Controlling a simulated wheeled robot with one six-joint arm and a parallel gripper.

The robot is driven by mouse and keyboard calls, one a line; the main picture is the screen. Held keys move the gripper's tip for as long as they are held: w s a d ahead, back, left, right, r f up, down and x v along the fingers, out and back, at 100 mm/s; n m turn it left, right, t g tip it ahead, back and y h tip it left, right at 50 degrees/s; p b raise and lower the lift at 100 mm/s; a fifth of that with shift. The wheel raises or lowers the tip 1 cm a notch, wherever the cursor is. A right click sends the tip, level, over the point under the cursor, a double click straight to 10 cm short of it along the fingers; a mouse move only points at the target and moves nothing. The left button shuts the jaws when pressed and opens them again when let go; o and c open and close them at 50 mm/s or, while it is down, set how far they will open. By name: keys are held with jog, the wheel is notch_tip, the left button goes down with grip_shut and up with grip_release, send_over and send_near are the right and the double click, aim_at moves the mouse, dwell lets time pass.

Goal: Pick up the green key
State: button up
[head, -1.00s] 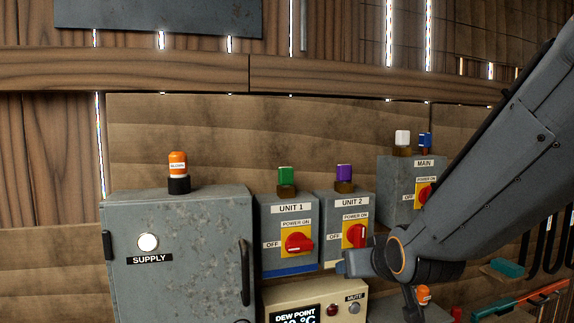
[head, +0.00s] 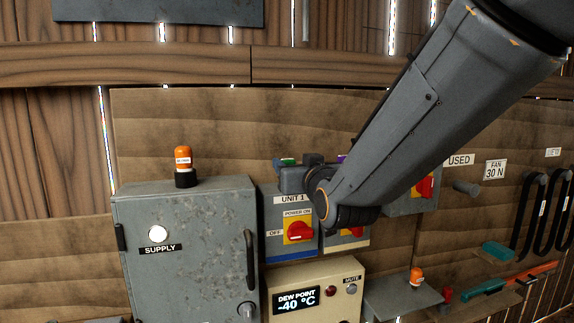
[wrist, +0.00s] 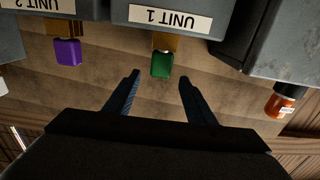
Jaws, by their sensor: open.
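The green key (wrist: 162,64) stands in a brass-coloured lock on the Unit 1 box (wrist: 170,18), which appears upside down in the wrist view. In the head view only a bit of the green key (head: 288,161) shows above my arm's end. My gripper (wrist: 159,79) is open and empty. Its two fingers point at the green key, one to each side, with the fingertips just short of it. I see no contact. In the head view my wrist hides the fingers.
A purple key (wrist: 67,52) stands on the neighbouring Unit 2 box. The grey supply cabinet (head: 185,260) carries an orange alarm lamp (head: 183,160). Red switches (head: 298,231) are on the box fronts. A dew point display (head: 297,300) sits below. Wooden wall is behind.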

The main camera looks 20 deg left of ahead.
jog(key=shift+p+x, duration=0.55)
jog(key=shift+x, duration=0.95)
jog(key=shift+c, duration=0.3)
jog(key=c, duration=1.1)
jog(key=shift+r, duration=0.1)
